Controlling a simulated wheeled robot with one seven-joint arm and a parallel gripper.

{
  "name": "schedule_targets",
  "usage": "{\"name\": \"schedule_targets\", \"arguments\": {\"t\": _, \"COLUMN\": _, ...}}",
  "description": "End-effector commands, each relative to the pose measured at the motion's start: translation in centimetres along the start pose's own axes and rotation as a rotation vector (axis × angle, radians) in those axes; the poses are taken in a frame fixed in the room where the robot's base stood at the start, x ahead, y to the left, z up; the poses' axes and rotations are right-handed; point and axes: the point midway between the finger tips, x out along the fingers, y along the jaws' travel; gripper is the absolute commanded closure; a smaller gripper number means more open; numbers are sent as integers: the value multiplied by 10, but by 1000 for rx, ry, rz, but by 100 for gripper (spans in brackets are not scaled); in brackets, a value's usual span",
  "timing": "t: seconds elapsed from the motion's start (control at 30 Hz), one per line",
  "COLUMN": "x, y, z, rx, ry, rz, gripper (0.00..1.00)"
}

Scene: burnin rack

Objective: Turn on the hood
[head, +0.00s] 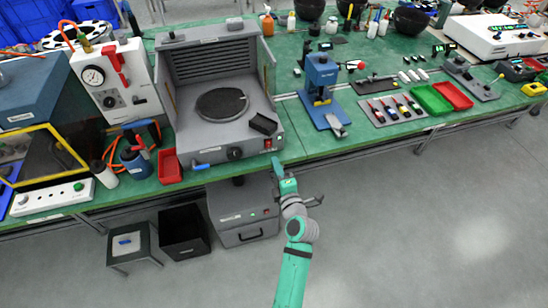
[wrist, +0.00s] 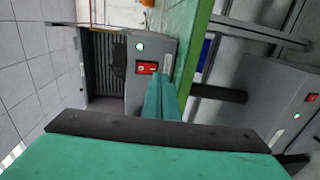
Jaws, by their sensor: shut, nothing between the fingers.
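The hood (head: 178,118) is a grey open-fronted box with a louvred back and a dark round plate, on the green bench. Its front panel has a black knob (head: 234,153) and, at the right end, a red switch (head: 267,143) beside a small green light (head: 279,138). In the wrist view the red switch (wrist: 147,67) and the bright green light (wrist: 140,46) are in plain sight. My gripper (head: 277,161) is shut and empty, just in front of and below the switch. In the wrist view its fingertips (wrist: 162,80) appear close to the switch; contact cannot be told.
A grey cabinet (head: 243,212) with its own red switch stands under the bench, beside a black bin (head: 183,232) and a stool (head: 131,242). A blue press (head: 321,85) stands right of the hood. The floor at right is clear.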

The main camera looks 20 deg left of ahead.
Motion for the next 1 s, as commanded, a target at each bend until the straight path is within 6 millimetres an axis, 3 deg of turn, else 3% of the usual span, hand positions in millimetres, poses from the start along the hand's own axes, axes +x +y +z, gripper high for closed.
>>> {"name": "schedule_targets", "arguments": {"t": 0.2, "x": -46, "y": -12, "z": -2, "rx": 1, "ry": 3, "rz": -2, "gripper": 100}}
{"name": "schedule_targets", "arguments": {"t": 0.43, "x": -81, "y": -21, "z": 2, "rx": 2, "ry": -4, "rz": -2, "gripper": 100}}
{"name": "schedule_targets", "arguments": {"t": 0.63, "x": -91, "y": -23, "z": 2, "rx": 1, "ry": -4, "rz": 0, "gripper": 100}}
{"name": "schedule_targets", "arguments": {"t": 1.0, "x": -91, "y": -23, "z": 0, "rx": 0, "ry": 0, "rz": 0, "gripper": 100}}
